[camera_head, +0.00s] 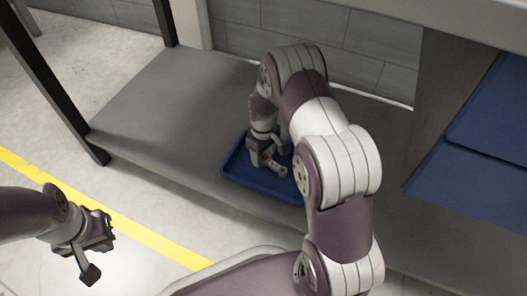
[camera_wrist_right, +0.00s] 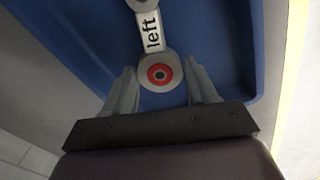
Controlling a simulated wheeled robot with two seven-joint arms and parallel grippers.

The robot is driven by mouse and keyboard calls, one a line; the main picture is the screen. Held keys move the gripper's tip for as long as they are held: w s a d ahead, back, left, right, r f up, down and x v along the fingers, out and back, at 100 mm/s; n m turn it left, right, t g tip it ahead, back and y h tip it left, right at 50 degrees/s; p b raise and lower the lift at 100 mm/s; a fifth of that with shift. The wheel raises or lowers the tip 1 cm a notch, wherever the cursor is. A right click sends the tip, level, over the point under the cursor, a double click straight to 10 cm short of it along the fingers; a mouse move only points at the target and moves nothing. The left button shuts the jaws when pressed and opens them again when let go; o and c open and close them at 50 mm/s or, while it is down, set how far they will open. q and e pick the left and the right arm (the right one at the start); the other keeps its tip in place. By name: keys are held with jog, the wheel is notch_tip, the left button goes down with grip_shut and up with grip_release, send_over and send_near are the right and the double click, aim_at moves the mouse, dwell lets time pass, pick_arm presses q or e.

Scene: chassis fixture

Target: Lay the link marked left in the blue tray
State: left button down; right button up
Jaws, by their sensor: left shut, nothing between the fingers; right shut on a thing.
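The link marked left (camera_wrist_right: 152,38) is pale grey with black lettering. Its near round end has a red and dark ringed centre. My right gripper (camera_wrist_right: 160,68) is shut on this round end, one finger on each side. The link is over the floor of the blue tray (camera_head: 258,183), inside its outline; I cannot tell whether it touches the floor. In the head view the right gripper (camera_head: 262,160) points down into the tray, and part of the link (camera_head: 274,168) shows beside it. My left gripper (camera_head: 106,242) is shut and empty, out in front of the shelf.
The tray stands on a grey shelf (camera_head: 170,115) with free room to its left. A dark post (camera_head: 65,95) rises at the left. Blue panels or bins (camera_head: 480,165) are at the right. A yellow line (camera_head: 130,228) crosses the floor.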

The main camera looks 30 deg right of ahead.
jog(key=shift+f, duration=0.65)
jog(key=o, duration=1.2)
jog(key=shift+c, duration=0.2)
notch_tip(320, 180, up, 6)
jog(key=p, duration=0.5)
jog(key=shift+r+p, duration=0.1)
jog(key=shift+p, duration=0.3)
